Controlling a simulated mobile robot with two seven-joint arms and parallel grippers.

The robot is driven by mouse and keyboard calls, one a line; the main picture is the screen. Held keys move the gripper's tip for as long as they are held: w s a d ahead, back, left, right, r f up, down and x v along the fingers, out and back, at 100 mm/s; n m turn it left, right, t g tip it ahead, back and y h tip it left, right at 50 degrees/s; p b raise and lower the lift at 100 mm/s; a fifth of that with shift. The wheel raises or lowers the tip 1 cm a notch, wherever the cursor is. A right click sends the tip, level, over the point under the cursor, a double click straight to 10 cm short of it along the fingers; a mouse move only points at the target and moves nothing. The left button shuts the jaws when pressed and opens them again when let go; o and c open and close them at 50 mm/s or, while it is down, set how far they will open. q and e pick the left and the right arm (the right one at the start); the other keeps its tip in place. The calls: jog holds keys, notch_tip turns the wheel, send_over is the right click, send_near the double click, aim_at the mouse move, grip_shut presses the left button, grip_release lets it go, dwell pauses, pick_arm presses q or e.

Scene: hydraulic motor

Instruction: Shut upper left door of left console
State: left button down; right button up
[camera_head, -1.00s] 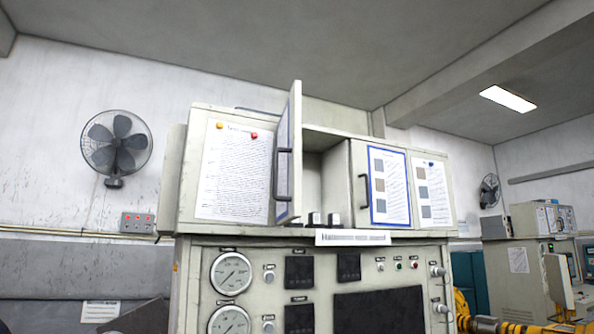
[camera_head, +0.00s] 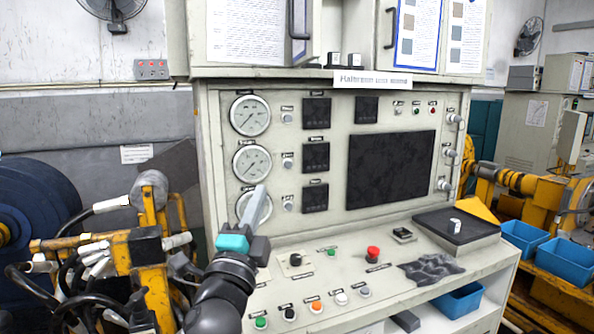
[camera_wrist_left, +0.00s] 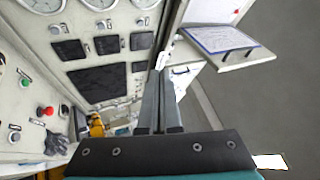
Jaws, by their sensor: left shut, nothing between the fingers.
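The left console (camera_head: 225,110) is a pale cabinet with gauges and buttons. A pale upper-cabinet panel with handles (camera_wrist_left: 228,50) shows there beyond the fingertips. My right gripper is not in view.
The closed upper right door (camera_head: 416,30) carries posted sheets. A small ledge with a label plate (camera_head: 372,79) runs under the doors. The desk has a red knob (camera_head: 373,252) and a black tray (camera_head: 457,228). Yellow machinery with hoses (camera_head: 130,265) stands at left.

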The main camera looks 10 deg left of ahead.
pick_arm(q)
jog(key=s+d+r+n+g+h, duration=0.1)
jog(key=d+r+n+g+h, duration=0.45)
jog(key=r+n+h, duration=0.9)
jog(key=s+d+r+n+g+h, duration=0.1)
jog(key=d+r+n+g+h, duration=0.45)
jog(key=n, duration=1.55)
jog(key=w+a+r+m+t+y, duration=0.3)
jog(key=a+r+m+t+y, duration=0.25)
jog(key=a+r+y, duration=0.75)
jog(key=h+p, duration=0.1)
jog(key=p, duration=0.3)
send_near(310, 12)
jog(key=w, duration=0.1)
jog(key=w+a, duration=0.1)
jog(key=w+g, duration=0.1)
jog(key=shift+w+a+r, duration=0.25)
jog(key=shift+a+r, duration=0.05)
jog(key=shift+r, duration=0.1)
jog(key=d, duration=0.1)
jog(key=w+d, duration=0.1)
jog(key=d, duration=0.1)
jog(key=shift+w+f, duration=0.1)
jog(key=shift+w, duration=0.1)
jog(key=shift+w+d, duration=0.15)
jog(key=shift+d, duration=0.25)
